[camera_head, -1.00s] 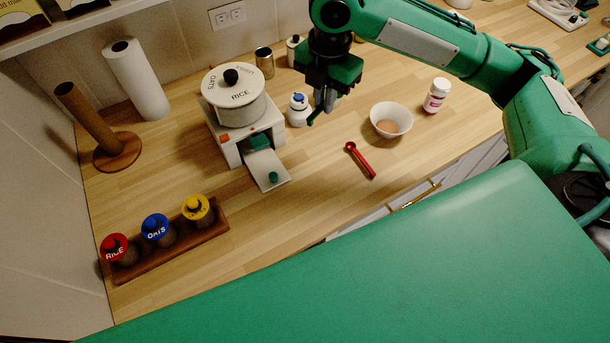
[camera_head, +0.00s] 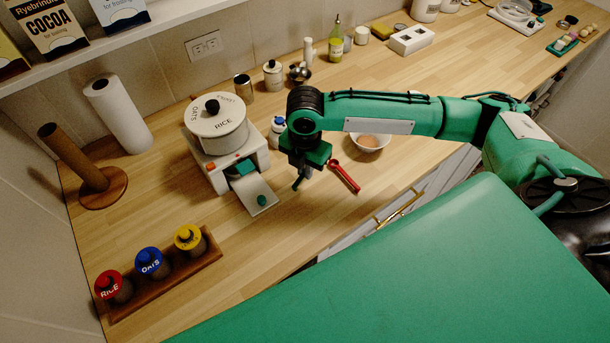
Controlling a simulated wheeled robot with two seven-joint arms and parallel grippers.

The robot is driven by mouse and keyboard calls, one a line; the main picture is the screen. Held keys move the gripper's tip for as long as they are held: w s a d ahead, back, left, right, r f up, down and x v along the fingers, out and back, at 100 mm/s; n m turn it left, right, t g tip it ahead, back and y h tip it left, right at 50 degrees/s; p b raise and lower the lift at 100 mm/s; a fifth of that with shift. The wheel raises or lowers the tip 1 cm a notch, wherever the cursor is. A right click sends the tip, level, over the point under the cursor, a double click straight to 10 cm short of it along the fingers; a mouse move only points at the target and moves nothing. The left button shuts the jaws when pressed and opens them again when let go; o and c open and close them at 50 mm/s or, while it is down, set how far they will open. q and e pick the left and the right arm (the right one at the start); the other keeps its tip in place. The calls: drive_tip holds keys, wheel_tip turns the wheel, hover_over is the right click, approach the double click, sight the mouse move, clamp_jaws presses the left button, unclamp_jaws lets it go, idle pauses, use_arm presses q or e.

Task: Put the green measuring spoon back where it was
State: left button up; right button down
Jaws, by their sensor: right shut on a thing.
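My right gripper (camera_head: 303,182) points down over the wooden counter, just left of the red measuring spoon (camera_head: 344,176). It is shut on a thin green thing, the green measuring spoon (camera_head: 297,184), of which only a small part shows below the fingers. Whether the spoon touches the counter I cannot tell. The red spoon lies flat on the counter. To the left is the white dispenser (camera_head: 219,150) with its round OATS and RICE drum (camera_head: 216,124) and a tray sticking out at its front (camera_head: 252,194). My left gripper is not in view.
A white bowl with brown contents (camera_head: 372,143) stands behind my right arm, partly hidden. A blue-capped white bottle (camera_head: 277,131) stands beside the dispenser. A wooden rack (camera_head: 212,246) holds red, blue and yellow-lidded jars at front left. Counter between rack and gripper is clear.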

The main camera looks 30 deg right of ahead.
sight(305, 186)
wheel_tip(305, 186, down, 4)
drive_tip(key=shift+f+p, duration=0.1)
drive_tip(key=shift+p, duration=0.25)
drive_tip(key=shift+f, duration=0.15)
drive_tip(key=c, duration=1.5)
unclamp_jaws()
wheel_tip(305, 186, up, 11)
drive_tip(key=shift+f+b, duration=0.1)
drive_tip(key=shift+b, duration=1.1)
drive_tip(key=shift+r, duration=0.75)
drive_tip(key=shift+f, duration=0.1)
